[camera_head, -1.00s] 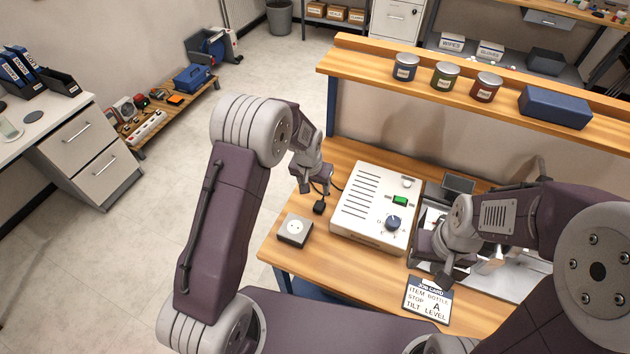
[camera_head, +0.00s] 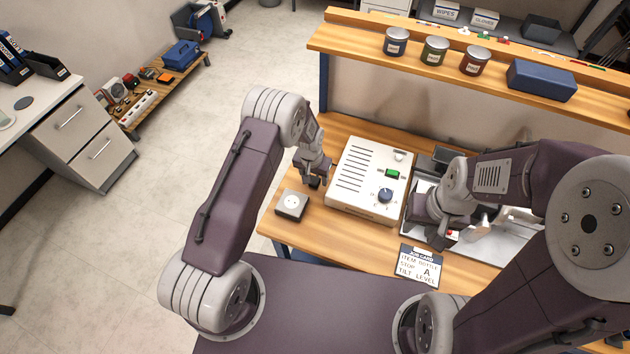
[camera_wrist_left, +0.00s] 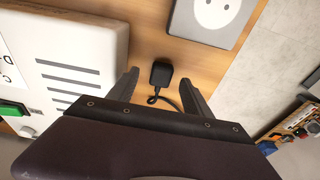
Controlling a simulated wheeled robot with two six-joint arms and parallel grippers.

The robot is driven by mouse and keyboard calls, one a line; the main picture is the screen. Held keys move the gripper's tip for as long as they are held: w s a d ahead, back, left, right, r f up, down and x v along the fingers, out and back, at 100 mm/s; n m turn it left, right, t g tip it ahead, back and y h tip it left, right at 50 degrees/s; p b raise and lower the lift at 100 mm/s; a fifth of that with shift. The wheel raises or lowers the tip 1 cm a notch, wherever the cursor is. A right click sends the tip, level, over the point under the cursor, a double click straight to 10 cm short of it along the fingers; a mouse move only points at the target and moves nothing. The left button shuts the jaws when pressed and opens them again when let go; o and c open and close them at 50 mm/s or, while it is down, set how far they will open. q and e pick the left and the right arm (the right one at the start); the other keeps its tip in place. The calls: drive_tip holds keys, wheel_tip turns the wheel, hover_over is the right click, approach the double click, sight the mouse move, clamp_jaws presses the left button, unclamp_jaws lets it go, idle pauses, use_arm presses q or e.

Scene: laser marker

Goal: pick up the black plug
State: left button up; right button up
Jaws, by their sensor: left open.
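The black plug (camera_wrist_left: 162,74) lies on the wooden table in the left wrist view, with its cord running back under my gripper. It sits between and a little beyond the fingertips of my left gripper (camera_wrist_left: 160,80), which is open. In the head view my left gripper (camera_head: 314,180) is low over the table, between the white socket box and the white control box, and largely hides the plug. My right gripper (camera_head: 437,238) is over the metal area right of the control box; its fingers are not clear enough to judge.
The white socket box (camera_head: 291,205) stands near the table's left edge. The white control box (camera_head: 365,180) with green switch and blue knob is close on the right. A job card (camera_head: 419,263) lies at the front. A raised shelf (camera_head: 350,40) with jars runs along the back.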

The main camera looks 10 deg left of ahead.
sight(314, 181)
use_arm(q)
drive_tip(key=f, duration=0.1)
drive_tip(key=w+f, duration=0.1)
drive_tip(key=shift+a+f, duration=0.1)
drive_tip(key=shift+f, duration=0.3)
drive_tip(key=shift+s+r, duration=0.15)
drive_tip(key=shift+s, duration=0.05)
drive_tip(key=c, duration=0.7)
clamp_jaws()
wheel_tip(314, 181, up, 10)
drive_tip(key=b, duration=0.1)
